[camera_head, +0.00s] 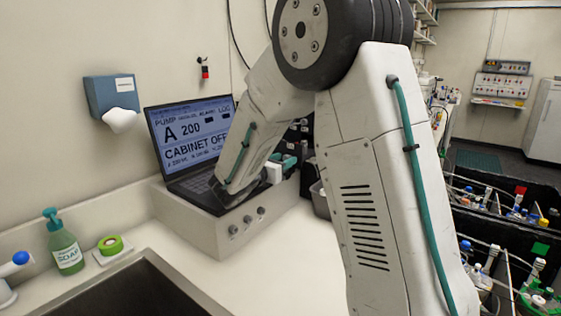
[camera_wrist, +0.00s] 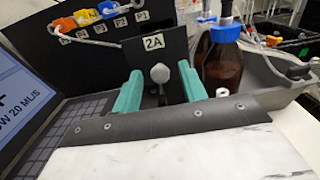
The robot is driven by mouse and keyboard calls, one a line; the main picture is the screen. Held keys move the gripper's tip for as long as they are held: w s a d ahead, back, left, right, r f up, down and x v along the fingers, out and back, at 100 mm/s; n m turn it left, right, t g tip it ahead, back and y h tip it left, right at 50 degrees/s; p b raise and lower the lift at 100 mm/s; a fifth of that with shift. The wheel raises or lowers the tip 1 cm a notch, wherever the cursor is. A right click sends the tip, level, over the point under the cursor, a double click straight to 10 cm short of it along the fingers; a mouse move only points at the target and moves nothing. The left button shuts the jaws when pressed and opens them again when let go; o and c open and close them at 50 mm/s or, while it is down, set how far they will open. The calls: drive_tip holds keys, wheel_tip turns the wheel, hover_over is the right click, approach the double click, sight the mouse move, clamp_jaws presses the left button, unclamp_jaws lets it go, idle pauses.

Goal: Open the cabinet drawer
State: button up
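A dark upright panel labelled 2A (camera_wrist: 152,42) stands in front of my gripper in the wrist view. A rounded grey knob (camera_wrist: 160,74) shows in front of this panel, between my two teal fingers. My gripper (camera_wrist: 161,86) is open, with one finger on each side of the knob and a visible gap to each. I cannot tell how far the knob reaches in between the fingers. In the head view my gripper (camera_head: 283,163) is beside the laptop, partly hidden by my arm. No drawer can be clearly made out; whether the 2A panel is its front is unclear.
An open laptop (camera_head: 190,135) stands left of my gripper on a beige box (camera_head: 217,236) with several knobs. In the wrist view a brown bottle (camera_wrist: 222,66) and a grey tray (camera_wrist: 262,82) stand close on the right. A soap bottle (camera_head: 65,245) and sink (camera_head: 140,290) are front left.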

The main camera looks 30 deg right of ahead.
drive_tip(key=shift+a, duration=0.1)
drive_tip(key=v, duration=0.7)
drive_tip(key=shift+a, duration=0.3)
drive_tip(key=shift+s, duration=0.1)
drive_tip(key=s+f+m+g+y, duration=0.35)
drive_tip(key=s+m, duration=0.35)
drive_tip(key=s, duration=0.3)
drive_tip(key=s+f+m+g+y, duration=0.2)
drive_tip(key=s+m+g+y, duration=0.3)
drive_tip(key=s, duration=0.5)
drive_tip(key=s+a+r+m+t+y, duration=0.3)
drive_tip(key=s+a+m+y, duration=0.5)
drive_tip(key=s, duration=0.5)
drive_tip(key=shift+s+a+r+m+t, duration=0.4)
drive_tip(key=shift+a+r+m, duration=0.25)
drive_tip(key=shift+a+m, duration=0.45)
